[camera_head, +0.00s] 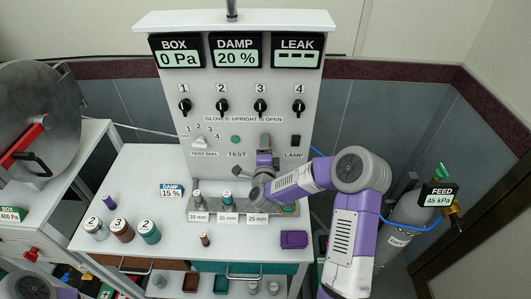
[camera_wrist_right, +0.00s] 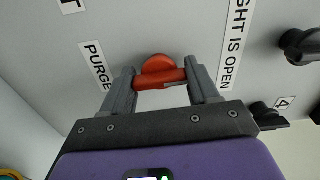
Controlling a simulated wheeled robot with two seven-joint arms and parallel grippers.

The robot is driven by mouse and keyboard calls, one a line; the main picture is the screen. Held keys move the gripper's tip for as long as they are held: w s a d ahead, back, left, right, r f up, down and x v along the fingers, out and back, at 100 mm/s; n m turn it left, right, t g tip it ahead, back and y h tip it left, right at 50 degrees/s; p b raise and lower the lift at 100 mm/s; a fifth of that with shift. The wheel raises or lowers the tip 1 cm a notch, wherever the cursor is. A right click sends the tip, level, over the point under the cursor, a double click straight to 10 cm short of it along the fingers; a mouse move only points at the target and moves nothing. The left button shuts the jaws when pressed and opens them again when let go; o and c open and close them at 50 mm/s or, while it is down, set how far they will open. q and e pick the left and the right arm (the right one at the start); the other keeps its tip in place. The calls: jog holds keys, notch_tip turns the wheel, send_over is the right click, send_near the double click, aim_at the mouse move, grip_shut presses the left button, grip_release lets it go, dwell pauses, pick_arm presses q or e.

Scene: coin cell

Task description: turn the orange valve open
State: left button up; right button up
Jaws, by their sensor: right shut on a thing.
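The orange valve (camera_wrist_right: 158,72) shows in the right wrist view on the grey panel. It has a round hub and a bar handle lying roughly level across that picture. My right gripper (camera_wrist_right: 164,80) has its two grey fingers on the two ends of this bar and is shut on it. In the head view my right gripper (camera_head: 264,142) reaches up to the lower middle of the white panel (camera_head: 283,88) and hides the valve. My left gripper is not in view.
Below are a fixture block (camera_head: 205,217), a purple piece (camera_head: 294,239) and several capped jars (camera_head: 149,231). A gas cylinder (camera_head: 406,215) stands at right.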

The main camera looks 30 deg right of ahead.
jog(key=shift+m+b, duration=0.35)
jog(key=shift+m, duration=0.05)
jog(key=o, duration=1.1)
jog(key=shift+c, duration=0.2)
jog(key=v, duration=0.7)
jog(key=shift+s+b, duration=0.3)
jog(key=shift+a, duration=0.1)
